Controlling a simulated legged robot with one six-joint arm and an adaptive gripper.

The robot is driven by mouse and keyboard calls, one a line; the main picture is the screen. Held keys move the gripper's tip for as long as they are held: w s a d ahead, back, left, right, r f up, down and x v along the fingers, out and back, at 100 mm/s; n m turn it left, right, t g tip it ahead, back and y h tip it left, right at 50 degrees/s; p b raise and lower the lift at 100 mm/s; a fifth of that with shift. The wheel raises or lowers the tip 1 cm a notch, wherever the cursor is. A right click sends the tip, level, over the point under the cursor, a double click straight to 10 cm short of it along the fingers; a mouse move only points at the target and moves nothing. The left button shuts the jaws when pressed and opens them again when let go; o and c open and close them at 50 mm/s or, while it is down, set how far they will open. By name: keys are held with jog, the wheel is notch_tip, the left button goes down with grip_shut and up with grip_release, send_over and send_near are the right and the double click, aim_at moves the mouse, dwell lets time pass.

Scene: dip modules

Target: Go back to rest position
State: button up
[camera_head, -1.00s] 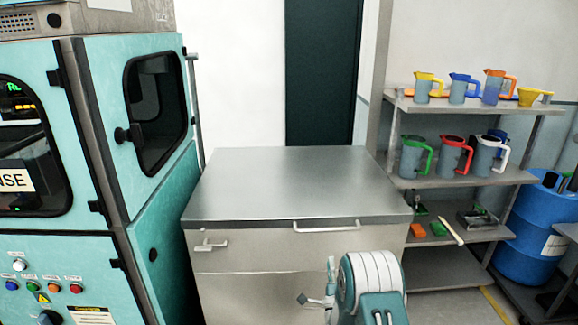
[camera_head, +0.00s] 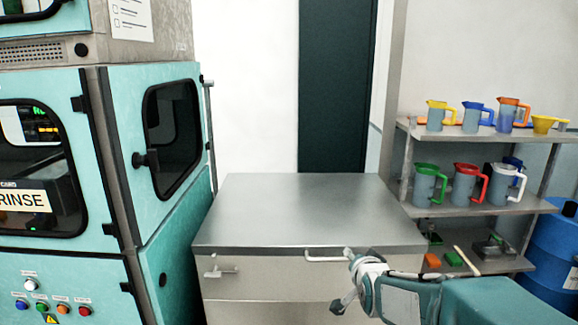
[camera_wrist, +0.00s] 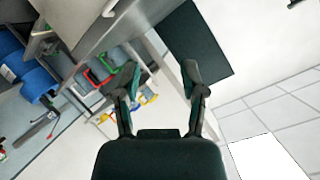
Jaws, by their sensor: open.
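My gripper (camera_wrist: 160,78) shows in the wrist view with its two dark fingers spread apart and nothing between them. In the head view my arm (camera_head: 400,295) is at the lower right, in front of the steel cabinet's front face. The gripper's fingers cannot be made out clearly there. The steel cabinet (camera_head: 310,210) has a bare top and a handle on its front edge. The wrist view is strongly tilted.
A teal rinse machine (camera_head: 180,215) stands on the left, its side window shut. A shelf (camera_head: 480,208) with several colored-handled jugs stands on the right, beside a blue barrel (camera_head: 552,250). The cabinet top is clear.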

jog(key=s+n+g, duration=0.7)
jog(key=s+g, duration=0.1)
jog(key=s, duration=2.2)
jog(key=shift+s+r, duration=0.15)
jog(key=shift+c, duration=0.4)
